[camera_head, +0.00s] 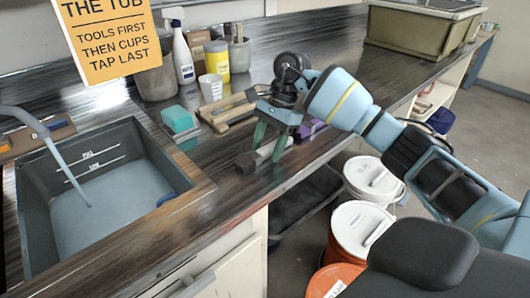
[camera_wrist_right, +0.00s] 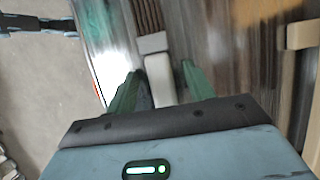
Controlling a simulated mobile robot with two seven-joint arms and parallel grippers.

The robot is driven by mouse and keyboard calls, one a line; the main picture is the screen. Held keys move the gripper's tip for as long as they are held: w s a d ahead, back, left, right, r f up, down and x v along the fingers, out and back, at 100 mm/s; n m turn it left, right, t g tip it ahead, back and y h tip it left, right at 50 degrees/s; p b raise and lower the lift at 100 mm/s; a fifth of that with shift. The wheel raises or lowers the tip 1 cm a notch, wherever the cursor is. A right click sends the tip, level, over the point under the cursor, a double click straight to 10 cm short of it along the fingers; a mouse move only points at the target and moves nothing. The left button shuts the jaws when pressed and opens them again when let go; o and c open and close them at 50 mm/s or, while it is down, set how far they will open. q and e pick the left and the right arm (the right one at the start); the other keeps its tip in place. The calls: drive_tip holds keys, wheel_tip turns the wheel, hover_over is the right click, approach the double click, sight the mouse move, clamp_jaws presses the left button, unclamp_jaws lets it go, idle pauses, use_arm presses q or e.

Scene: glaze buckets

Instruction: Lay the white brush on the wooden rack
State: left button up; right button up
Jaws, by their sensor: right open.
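The white brush shows in the right wrist view, with brown bristles, a grey ferrule and a pale handle (camera_wrist_right: 159,75). In the head view it lies on the dark counter near the front edge, its dark bristle end (camera_head: 245,162) pointing left. My right gripper (camera_head: 269,143) is over the brush, pointing down. Its green fingers (camera_wrist_right: 160,78) are open, one on each side of the handle; contact is not clear. The wooden rack (camera_head: 222,112) lies on the counter behind and left of the gripper. My left gripper is not in view.
A teal sponge (camera_head: 177,119) and the sink (camera_head: 110,185) are to the left. A spray bottle (camera_head: 182,55), a yellow jar (camera_head: 216,60) and a white cup (camera_head: 210,87) stand behind the rack. A purple object (camera_head: 309,130) lies right of the gripper. Lidded buckets (camera_head: 360,228) stand below the counter edge.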

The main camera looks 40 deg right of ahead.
sight(262, 152)
drive_tip(key=shift+f, duration=0.1)
idle(0.3)
drive_tip(key=c, duration=1.1)
drive_tip(key=shift+c, duration=0.2)
drive_tip(key=shift+r, duration=0.65)
drive_tip(key=r, duration=0.2)
drive_tip(key=shift+s+a+r, duration=0.15)
drive_tip(key=shift+s+r, duration=0.05)
drive_tip(key=shift+r, duration=0.2)
drive_tip(key=s+a+r+b, duration=0.1)
drive_tip(key=s+a, duration=0.8)
drive_tip(key=s, duration=0.3)
drive_tip(key=shift+s+a+r, duration=0.15)
drive_tip(key=shift+s+r, duration=0.1)
